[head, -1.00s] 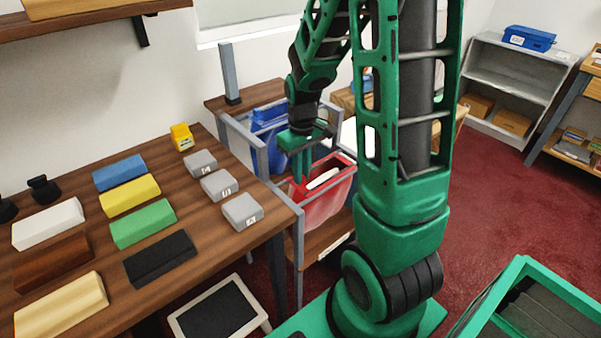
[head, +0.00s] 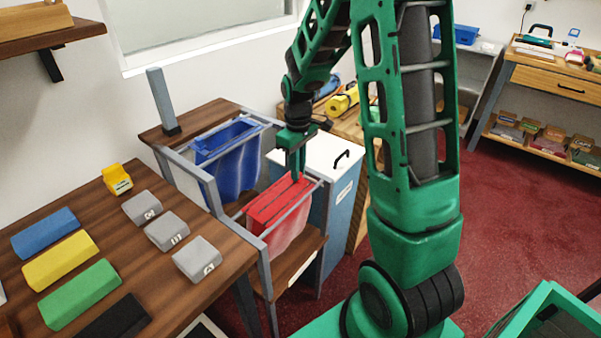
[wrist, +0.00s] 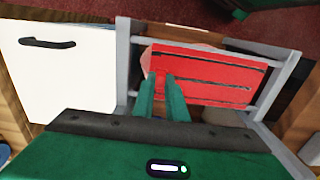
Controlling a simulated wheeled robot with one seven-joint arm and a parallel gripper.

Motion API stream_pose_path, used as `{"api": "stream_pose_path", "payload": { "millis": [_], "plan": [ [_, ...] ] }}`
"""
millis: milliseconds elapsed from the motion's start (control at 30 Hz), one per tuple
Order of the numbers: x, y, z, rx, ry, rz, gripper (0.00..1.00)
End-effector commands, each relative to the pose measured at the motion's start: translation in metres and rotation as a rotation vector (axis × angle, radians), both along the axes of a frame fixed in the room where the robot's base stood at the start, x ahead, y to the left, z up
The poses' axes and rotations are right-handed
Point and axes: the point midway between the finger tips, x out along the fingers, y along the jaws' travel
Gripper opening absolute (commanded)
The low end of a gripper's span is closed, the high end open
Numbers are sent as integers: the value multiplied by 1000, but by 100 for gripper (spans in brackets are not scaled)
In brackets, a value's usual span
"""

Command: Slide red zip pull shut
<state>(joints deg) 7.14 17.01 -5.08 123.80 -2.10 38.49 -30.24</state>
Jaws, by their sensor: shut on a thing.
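The red bag (head: 280,212) hangs in a grey rail frame, its red top spread between the rails. In the wrist view its top (wrist: 222,71) shows thin dark lines running lengthwise. My gripper (head: 296,176) points down at the far right end of that top. In the wrist view my gripper's green fingers (wrist: 160,80) are close together over the left end of the red top, near the white lid. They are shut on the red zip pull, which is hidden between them.
A blue bag (head: 228,160) hangs in the frame to the left. A white-lidded cabinet (head: 320,152) with a black handle stands close to the right of the red bag. The wooden counter (head: 150,250) with coloured and grey blocks is at the left.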

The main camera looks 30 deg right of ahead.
Motion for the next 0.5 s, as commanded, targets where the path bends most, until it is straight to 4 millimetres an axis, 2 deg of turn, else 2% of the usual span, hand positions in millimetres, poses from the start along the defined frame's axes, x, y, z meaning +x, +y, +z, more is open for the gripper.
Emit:
{"api": "stream_pose_path", "payload": {
  "millis": [467, 500],
  "plan": [
    [4, -1, 0, -6, -1, 5, 0],
    [4, -1, 0, -6, -1, 5, 22]
  ]
}}
